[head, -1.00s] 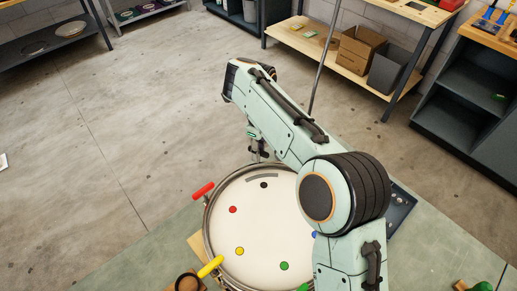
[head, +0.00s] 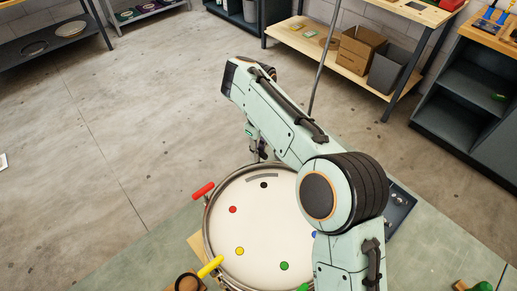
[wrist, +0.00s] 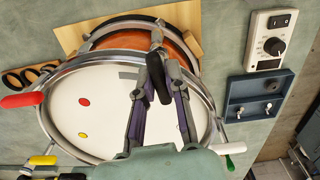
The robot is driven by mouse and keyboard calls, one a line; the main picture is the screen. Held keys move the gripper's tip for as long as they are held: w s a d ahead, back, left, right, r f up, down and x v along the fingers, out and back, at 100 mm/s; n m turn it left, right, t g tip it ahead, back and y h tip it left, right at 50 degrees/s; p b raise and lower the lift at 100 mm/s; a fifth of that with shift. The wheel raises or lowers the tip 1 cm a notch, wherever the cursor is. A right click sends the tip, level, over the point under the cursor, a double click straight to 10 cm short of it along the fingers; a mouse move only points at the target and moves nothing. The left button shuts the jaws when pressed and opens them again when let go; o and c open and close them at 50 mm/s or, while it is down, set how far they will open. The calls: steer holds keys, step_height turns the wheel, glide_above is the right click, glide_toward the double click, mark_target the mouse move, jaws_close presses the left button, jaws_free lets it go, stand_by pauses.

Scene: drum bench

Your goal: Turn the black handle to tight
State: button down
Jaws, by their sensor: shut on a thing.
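The drum (head: 255,225) lies on the bench with its white head up, bearing coloured dots and a grey arc mark (head: 262,178) near the black dot (head: 264,185). In the wrist view the black handle (wrist: 157,82) stands at the drum's rim, between the two fingers of my gripper (wrist: 160,78). My gripper is shut on it. In the head view my gripper (head: 255,146) is small at the drum's far rim, and my arm hides part of the drum. The handle's exact angle against the arc mark is hard to tell.
A red handle (head: 203,190) and a yellow handle (head: 210,266) stick out from the rim. A dial box (wrist: 270,40) and a blue-grey tray (wrist: 255,95) lie right of the drum.

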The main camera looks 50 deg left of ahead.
steer(key=c, duration=1.1)
jaws_free()
step_height(320, 180, up, 12)
